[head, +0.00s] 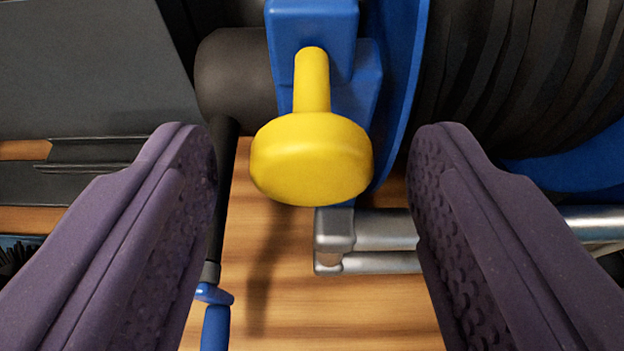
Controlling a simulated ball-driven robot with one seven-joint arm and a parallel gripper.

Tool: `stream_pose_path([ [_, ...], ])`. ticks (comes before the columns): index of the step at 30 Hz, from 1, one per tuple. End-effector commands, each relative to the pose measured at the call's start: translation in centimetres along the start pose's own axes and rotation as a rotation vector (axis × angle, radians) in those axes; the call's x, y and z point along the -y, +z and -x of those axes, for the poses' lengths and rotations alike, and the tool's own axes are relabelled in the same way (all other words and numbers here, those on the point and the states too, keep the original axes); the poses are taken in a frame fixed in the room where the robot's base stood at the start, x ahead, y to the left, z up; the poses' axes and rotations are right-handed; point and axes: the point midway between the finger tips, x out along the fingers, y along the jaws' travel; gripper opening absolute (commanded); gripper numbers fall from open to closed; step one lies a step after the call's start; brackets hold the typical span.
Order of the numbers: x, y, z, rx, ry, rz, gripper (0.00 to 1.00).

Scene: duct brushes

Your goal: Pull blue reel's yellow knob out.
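The yellow knob (311,160) is a round, thick disc on a yellow stem that comes out of a blue block on the blue reel (399,95). My gripper (312,150) is open, with one purple finger to the left of the knob and one to the right. There are gaps on both sides, and neither finger appears to touch the knob. The reel carries black coiled hose or cable at the upper right. Part of the reel is hidden behind the right finger.
Silver frame tubes (375,230) lie below and right of the knob. A black cylinder (235,75) and a thin black rod with a blue end (215,325) are at the left. A dark grey panel (90,70) fills the upper left. Bare wooden surface (320,310) shows below.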

Motion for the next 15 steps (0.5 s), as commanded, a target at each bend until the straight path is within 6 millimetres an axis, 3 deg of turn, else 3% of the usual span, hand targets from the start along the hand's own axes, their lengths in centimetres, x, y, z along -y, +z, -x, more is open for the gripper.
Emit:
stream_pose_path([
  [8,0.0,-0.1,0.1,-0.001,0.0,0.0,0.6],
  [15,-0.1,-0.5,3.9,-0.002,0.002,0.0,0.6],
])
